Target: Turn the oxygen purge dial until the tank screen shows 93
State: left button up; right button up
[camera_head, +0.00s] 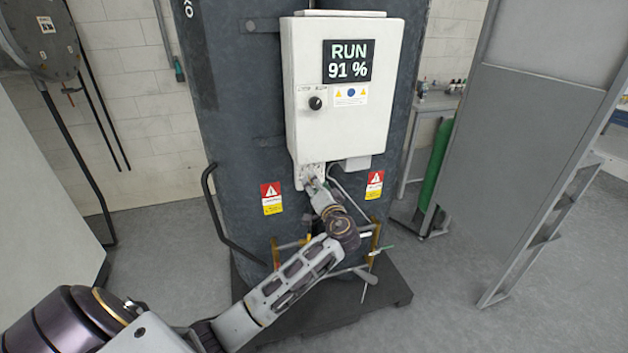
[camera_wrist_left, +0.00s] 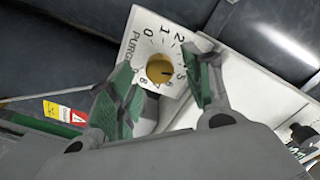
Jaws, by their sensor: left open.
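The oxygen purge dial (camera_wrist_left: 160,68) is a round brass-coloured knob on a white plate (camera_wrist_left: 138,45) marked "PURGE" with numbers around it. My left gripper (camera_wrist_left: 158,62) is open, with one green-padded finger on each side of the dial in the wrist view. I cannot tell whether the pads touch the knob. In the head view my left gripper (camera_head: 313,182) is at the plate under the white control box (camera_head: 300,120), and the dial is hard to make out there. The tank screen (camera_head: 348,61) reads "RUN 91 %". My right gripper is not in view.
Dark tanks (camera_head: 235,120) stand behind the box on a dark base (camera_head: 395,290). A small black knob (camera_head: 316,103) is on the box front. A curved black handle (camera_head: 213,205) sticks out at left. A grey panel (camera_head: 530,110) stands at right.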

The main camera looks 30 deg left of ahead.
pick_arm(q)
jog(key=shift+x, duration=1.2)
jog(key=shift+w+a, duration=0.15)
jog(key=shift+a, duration=0.1)
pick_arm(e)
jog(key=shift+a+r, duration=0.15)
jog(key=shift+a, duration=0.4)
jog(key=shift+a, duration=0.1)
